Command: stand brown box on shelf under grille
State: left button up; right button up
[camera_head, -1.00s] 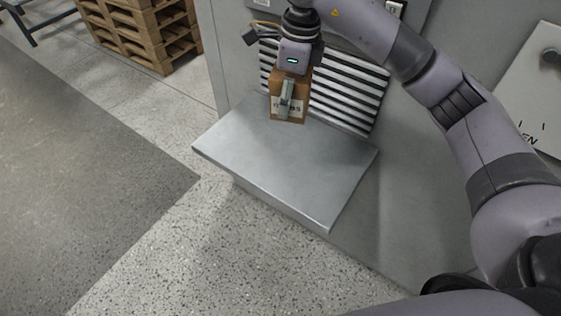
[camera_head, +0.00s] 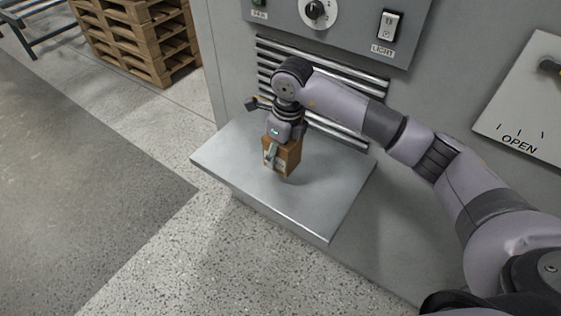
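The brown box (camera_head: 292,157) is over the middle of the grey metal shelf (camera_head: 230,168), below the grille (camera_head: 345,134). It looks upright. My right gripper (camera_head: 271,155) is at the box from above, with a finger against its near face, and is shut on it. A dark patch shows on the shelf just under the box; I cannot tell whether its base touches the shelf. The arm hides part of the grille. My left gripper is not in view.
A control panel with a knob (camera_head: 316,12) and a light switch (camera_head: 390,27) is above the grille. A white panel marked OPEN (camera_head: 528,105) is at the right. Wooden pallets (camera_head: 140,40) stand at the back left. The shelf around the box is clear.

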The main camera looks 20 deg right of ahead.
aim_at(280, 164)
notch_tip(280, 164, down, 5)
jog(key=shift+p, duration=0.3)
jog(key=o, duration=1.5)
jog(key=r, duration=0.4)
jog(key=r+b, duration=0.1)
jog(key=r, duration=0.3)
jog(key=s+d+r+b, duration=0.1)
jog(key=r, duration=0.3)
jog(key=shift+s, duration=0.1)
